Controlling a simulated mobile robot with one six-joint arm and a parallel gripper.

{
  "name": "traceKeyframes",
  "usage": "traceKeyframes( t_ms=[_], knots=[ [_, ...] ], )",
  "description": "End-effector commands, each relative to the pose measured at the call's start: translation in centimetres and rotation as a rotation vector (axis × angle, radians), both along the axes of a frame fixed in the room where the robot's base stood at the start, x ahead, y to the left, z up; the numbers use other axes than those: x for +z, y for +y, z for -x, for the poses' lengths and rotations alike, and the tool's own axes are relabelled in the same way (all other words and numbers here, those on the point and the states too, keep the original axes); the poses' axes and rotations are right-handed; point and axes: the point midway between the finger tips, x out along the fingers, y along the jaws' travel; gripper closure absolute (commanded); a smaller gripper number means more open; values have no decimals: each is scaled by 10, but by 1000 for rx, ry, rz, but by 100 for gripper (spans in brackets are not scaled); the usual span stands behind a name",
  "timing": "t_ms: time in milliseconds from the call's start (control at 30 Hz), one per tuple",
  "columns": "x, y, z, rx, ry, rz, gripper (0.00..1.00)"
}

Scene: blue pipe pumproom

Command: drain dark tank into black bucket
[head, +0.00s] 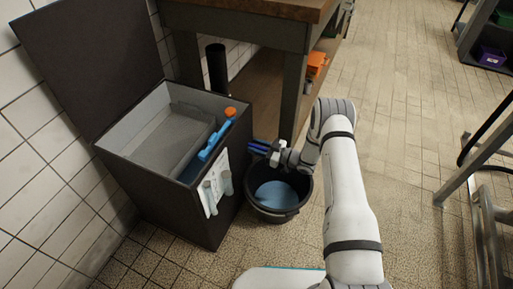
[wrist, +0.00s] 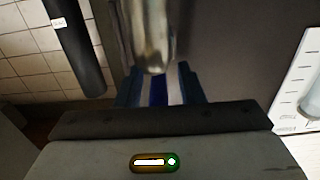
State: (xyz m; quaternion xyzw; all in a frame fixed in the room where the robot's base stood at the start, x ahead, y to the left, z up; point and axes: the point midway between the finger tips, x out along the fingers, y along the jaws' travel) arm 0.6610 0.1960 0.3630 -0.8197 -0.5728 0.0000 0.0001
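The dark tank (head: 177,222) stands against the tiled wall at the left in the head view, its lid (head: 90,65) raised. The black bucket (head: 297,208) stands on the floor to the tank's right, with a blue surface inside. My gripper (head: 250,146) is above the bucket's far side, its blue fingers pointing at the tank's side. In the wrist view a shiny metal cylinder (wrist: 153,35) is just ahead of my gripper (wrist: 160,85), against the dark wall. Whether the fingers touch or grip it is unclear.
A blue bar with an orange end (head: 214,143) lies along the tank's rim. A white panel (head: 211,192) with clear tubes is on the tank's front. A workbench (head: 236,30) stands behind, beside a black pipe (head: 217,68). Floor at the right is clear up to a metal frame (head: 488,215).

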Motion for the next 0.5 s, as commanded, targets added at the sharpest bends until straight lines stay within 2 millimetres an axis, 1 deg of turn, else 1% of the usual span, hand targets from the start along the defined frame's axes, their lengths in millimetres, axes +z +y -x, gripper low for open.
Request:
traceKeyframes(
  t_ms=[167, 500],
  knots=[
    [0, 0, 0, 0, 0, 0, 65],
    [0, 0, 0, 0, 0, 0, 93]
  ],
)
